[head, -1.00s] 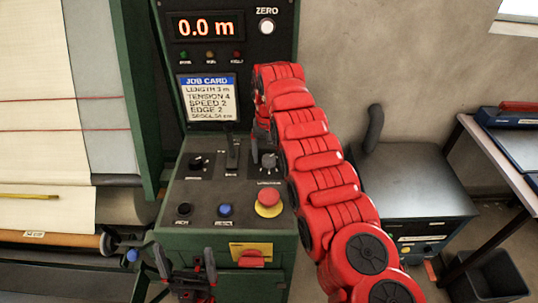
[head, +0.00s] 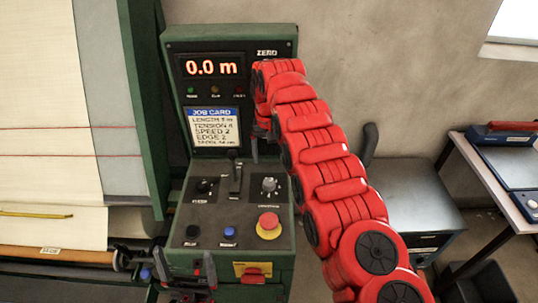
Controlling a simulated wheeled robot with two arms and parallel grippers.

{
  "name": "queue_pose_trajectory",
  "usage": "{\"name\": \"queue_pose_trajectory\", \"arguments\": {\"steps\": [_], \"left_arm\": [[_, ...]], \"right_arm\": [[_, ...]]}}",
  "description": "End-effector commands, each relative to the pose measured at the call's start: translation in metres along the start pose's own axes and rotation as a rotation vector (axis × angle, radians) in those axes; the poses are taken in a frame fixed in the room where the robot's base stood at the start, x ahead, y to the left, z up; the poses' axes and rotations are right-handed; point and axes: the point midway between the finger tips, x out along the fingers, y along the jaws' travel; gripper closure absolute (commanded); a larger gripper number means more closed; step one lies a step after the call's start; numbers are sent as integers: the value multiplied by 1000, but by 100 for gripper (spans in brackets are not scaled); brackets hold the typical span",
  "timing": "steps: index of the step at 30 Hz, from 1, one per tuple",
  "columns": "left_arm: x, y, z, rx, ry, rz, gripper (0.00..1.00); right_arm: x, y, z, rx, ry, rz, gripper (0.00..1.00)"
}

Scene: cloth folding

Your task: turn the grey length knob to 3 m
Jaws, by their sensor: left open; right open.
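The grey length knob (head: 269,185) is on the right of the sloping green-and-black control panel (head: 215,215), with a label below it that is too blurred to read. My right gripper (head: 260,150) hangs above and behind the knob, apart from it, near the upright display face. It is open and partly hidden by its red arm. My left gripper (head: 186,268) is open and empty, low in front of the panel. The display (head: 211,67) reads 0.0 m. The job card (head: 214,128) lists a length in m, its figure blurred, tension 4, speed 2 and edge 2.
A black knob (head: 204,187) and a lever (head: 235,177) sit left of the grey knob. A black button (head: 193,231), a blue button (head: 229,232) and a red stop button (head: 269,222) line the front. My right arm covers the spot below the ZERO label. Cloth hangs at left.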

Motion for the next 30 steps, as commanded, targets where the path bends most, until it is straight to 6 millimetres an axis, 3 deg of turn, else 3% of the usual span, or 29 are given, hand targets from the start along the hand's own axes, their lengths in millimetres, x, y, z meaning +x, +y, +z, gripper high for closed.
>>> {"name": "queue_pose_trajectory", "arguments": {"steps": [1, 3, 9, 30], "left_arm": [[22, -1, -4, 0, 0, 0, 0], [36, -2, -6, 0, 0, 0, 0], [62, -3, -10, 0, 0, 0, 0], [64, -3, -11, 0, 0, 0, 0]], "right_arm": [[-21, 0, 0, 0, -1, 0, 19], [-35, 0, 0, 0, 1, 0, 19], [-62, 0, 0, 0, 0, 0, 19], [-65, 0, 0, 0, 2, -1, 19]]}}
